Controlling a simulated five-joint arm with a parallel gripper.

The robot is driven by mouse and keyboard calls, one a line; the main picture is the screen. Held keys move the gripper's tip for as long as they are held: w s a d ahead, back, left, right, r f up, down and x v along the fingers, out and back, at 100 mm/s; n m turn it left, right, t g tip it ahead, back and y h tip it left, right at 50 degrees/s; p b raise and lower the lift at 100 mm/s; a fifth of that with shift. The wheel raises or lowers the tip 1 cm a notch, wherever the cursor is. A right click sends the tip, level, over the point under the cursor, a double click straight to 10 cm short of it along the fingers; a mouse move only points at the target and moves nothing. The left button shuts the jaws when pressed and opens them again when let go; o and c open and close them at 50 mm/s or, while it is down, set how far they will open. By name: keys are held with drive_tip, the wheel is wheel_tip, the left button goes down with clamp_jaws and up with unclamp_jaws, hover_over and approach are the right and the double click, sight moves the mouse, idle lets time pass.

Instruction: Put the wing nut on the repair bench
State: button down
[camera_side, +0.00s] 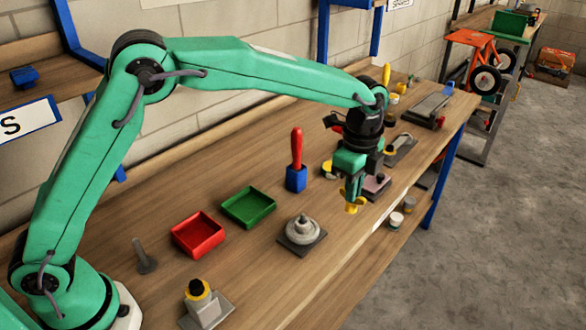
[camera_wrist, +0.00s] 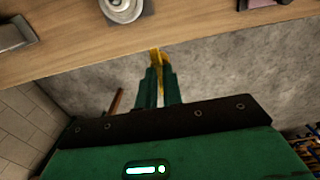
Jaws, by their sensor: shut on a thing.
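My gripper (camera_side: 352,196) is shut on a small yellow piece (camera_side: 351,208), which looks like the wing nut; its exact shape is hard to make out. The yellow piece also shows between the green fingers in the wrist view (camera_wrist: 157,60). In the side view it hangs below the fingers, in front of the wooden bench top (camera_side: 275,265) near its front edge. In the wrist view the fingers and the piece appear against grey floor, beside the bench edge. No label shows which surface is the repair bench.
A grey round part on a dark plate (camera_side: 302,232), a green tray (camera_side: 248,207), a red tray (camera_side: 198,235) and a red-handled tool in a blue block (camera_side: 296,165) stand on the bench. A yellow-topped grey part (camera_side: 203,304) stands at the near end. Clear wood lies between them.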

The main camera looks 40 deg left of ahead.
drive_tip(key=shift+w+a+f, duration=1.35)
drive_tip(key=shift+f, duration=0.45)
drive_tip(key=shift+w+a+f, duration=1.3)
drive_tip(key=shift+w+f, duration=0.05)
drive_tip(key=shift+f, duration=0.45)
drive_tip(key=shift+w+a+f, duration=1.35)
drive_tip(key=shift+f, duration=0.45)
drive_tip(key=shift+f, duration=0.35)
drive_tip(key=c, duration=1.5)
unclamp_jaws()
drive_tip(key=shift+c, duration=0.2)
wheel_tip(320, 180, up, 13)
drive_tip(key=shift+f, duration=0.1)
